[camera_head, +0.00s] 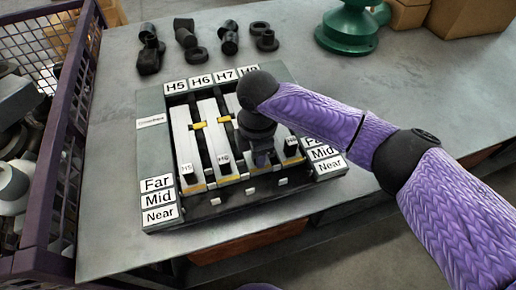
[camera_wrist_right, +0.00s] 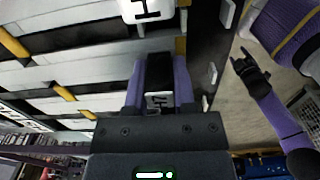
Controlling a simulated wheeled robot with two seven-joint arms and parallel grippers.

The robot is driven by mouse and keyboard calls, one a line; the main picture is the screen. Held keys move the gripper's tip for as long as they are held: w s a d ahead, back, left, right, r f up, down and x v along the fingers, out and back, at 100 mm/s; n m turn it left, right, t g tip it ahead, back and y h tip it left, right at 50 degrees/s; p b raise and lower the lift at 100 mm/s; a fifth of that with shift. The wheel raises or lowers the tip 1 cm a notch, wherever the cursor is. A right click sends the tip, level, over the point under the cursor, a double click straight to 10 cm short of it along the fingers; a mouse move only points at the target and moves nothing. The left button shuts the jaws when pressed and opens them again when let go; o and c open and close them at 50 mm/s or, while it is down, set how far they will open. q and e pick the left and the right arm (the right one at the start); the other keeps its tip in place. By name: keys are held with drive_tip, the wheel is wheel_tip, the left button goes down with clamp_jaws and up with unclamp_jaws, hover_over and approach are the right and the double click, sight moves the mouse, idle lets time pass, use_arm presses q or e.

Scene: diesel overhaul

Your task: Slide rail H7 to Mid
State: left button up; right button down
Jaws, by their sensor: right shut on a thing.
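The rail panel (camera_head: 158,112) lies on the grey bench, with labels H5 to H8 along its far edge. Far, Mid and Near labels (camera_head: 158,198) stand at its left and also at its right. My right gripper (camera_head: 262,158) reaches down over the near part of the H7 lane, hiding its handle in the head view. In the right wrist view, its purple fingers (camera_wrist_right: 158,88) are shut on the black handle of rail H7 (camera_wrist_right: 158,100). My left gripper (camera_wrist_right: 247,65) shows in the wrist view, apart from the panel, its fingers spread and empty.
Handles H5 (camera_head: 187,170), H6 (camera_head: 223,160) and H8 (camera_head: 291,148) stand in neighbouring lanes, close to my right gripper. Several black parts (camera_head: 186,36) and a green part (camera_head: 347,30) stand behind. A purple mesh bin (camera_head: 62,130) is at the left.

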drive_tip(key=shift+s, duration=0.25)
drive_tip(key=c, duration=0.7)
unclamp_jaws()
drive_tip(key=shift+o, duration=1.2)
drive_tip(key=shift+w, duration=0.1)
use_arm(q)
drive_tip(key=shift+s+a, duration=0.3)
drive_tip(key=shift+s, duration=0.1)
use_arm(e)
wheel_tip(320, 180, up, 10)
drive_tip(key=shift+f+p, duration=0.25)
drive_tip(key=shift+p, duration=0.85)
drive_tip(key=shift+r, duration=0.25)
use_arm(q)
drive_tip(key=shift+w+d+r, duration=0.1)
drive_tip(key=shift+d+r, duration=0.1)
drive_tip(key=shift+r, duration=0.35)
drive_tip(key=shift+w+d+r, duration=0.1)
drive_tip(key=shift+d+r, duration=0.1)
drive_tip(key=shift+r, duration=0.3)
drive_tip(key=shift+a, duration=0.15)
use_arm(e)
drive_tip(key=shift+f, duration=0.1)
